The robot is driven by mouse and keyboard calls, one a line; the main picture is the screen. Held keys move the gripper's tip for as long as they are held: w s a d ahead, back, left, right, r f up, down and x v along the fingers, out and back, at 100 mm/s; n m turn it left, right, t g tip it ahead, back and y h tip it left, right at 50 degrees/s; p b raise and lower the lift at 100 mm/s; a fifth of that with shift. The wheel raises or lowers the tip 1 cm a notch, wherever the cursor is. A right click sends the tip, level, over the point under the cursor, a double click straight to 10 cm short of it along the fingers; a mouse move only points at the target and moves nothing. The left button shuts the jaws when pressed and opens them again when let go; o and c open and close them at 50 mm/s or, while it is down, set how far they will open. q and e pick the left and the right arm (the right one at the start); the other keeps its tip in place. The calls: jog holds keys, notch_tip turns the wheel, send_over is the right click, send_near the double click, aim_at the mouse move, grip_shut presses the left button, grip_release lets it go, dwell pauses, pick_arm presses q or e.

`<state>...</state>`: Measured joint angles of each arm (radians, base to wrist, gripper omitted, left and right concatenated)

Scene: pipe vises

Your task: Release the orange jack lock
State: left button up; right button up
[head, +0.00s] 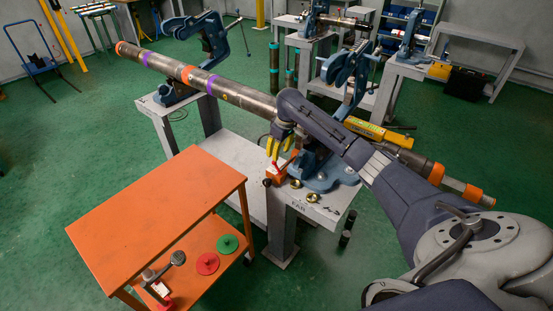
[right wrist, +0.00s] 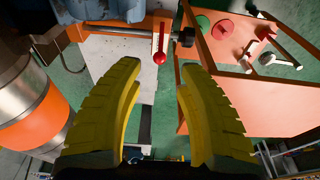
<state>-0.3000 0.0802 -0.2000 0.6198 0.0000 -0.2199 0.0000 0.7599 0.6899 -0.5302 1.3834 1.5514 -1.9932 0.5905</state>
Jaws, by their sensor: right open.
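The orange jack (head: 279,174) sits on the near end of the vise stand, below my right gripper (head: 272,148). In the right wrist view its orange body (right wrist: 128,28) is at the top, partly cut off. A red lock lever with a ball end (right wrist: 160,57) sticks out from it toward my fingers. My right gripper (right wrist: 159,68) is open, with its yellow fingers apart. The red ball shows between the two fingertips; contact is not visible. My left gripper is out of view.
A long pipe (head: 245,97) lies across the blue vises, close by my right arm. An orange table (head: 160,210) stands at front left, with red (head: 207,263) and green (head: 227,243) discs on its lower shelf. Brass rings (head: 312,197) lie on the stand.

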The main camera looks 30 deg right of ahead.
jog(key=shift+s+d+r, duration=0.1)
jog(key=shift+s+r, duration=0.05)
jog(key=shift+r, duration=0.65)
jog(key=shift+s+r, duration=0.15)
jog(key=shift+r, duration=0.6)
